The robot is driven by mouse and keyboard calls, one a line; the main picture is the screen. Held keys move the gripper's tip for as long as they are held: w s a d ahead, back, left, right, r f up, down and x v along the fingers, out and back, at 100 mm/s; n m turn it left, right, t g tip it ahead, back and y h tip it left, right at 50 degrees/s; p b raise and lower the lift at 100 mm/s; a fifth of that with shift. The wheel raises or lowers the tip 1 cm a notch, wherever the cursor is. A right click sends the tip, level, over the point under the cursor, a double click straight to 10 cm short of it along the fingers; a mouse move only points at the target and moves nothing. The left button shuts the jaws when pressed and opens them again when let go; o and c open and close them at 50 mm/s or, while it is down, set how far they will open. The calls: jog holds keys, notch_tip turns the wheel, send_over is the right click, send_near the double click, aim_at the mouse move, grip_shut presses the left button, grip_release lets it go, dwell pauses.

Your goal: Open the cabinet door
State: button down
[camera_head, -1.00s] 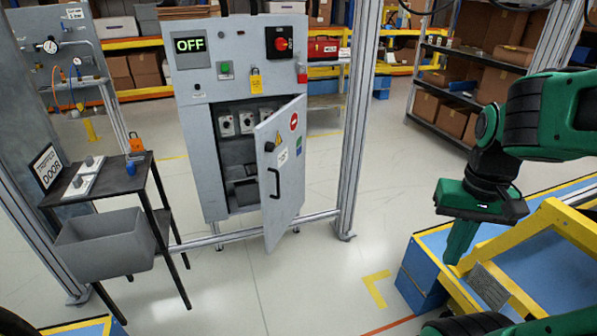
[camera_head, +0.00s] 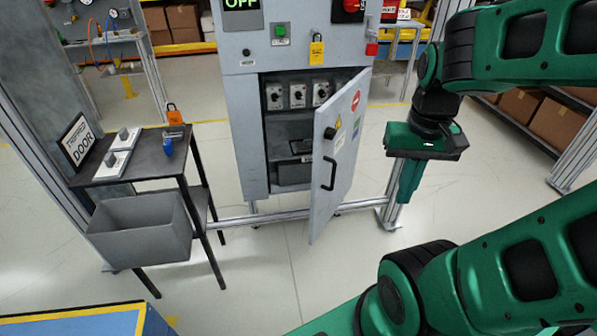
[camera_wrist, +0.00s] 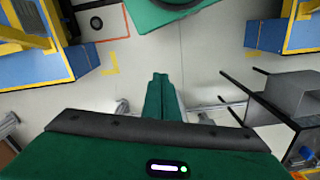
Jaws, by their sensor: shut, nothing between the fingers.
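The grey cabinet (camera_head: 240,100) stands in the middle of the head view. Its door (camera_head: 338,170) is hinged on the right and stands swung well open, showing the inside with several switches (camera_head: 298,95). The door carries a black handle (camera_head: 329,173), a round black knob and warning stickers. My gripper (camera_head: 404,197) hangs to the right of the door, apart from it, pointing down with its fingers shut and empty. In the wrist view my green fingers (camera_wrist: 158,80) lie together over bare floor. The cabinet door is not clearly seen in the wrist view.
A black side table (camera_head: 150,165) with a grey bin (camera_head: 140,238), a door sign, a blue padlock and an orange padlock stands left of the cabinet. A metal frame rail (camera_head: 270,215) runs low across the cabinet's front. The floor before the door is clear.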

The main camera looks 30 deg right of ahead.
jog(key=shift+w+a, duration=0.15)
jog(key=shift+w, duration=0.25)
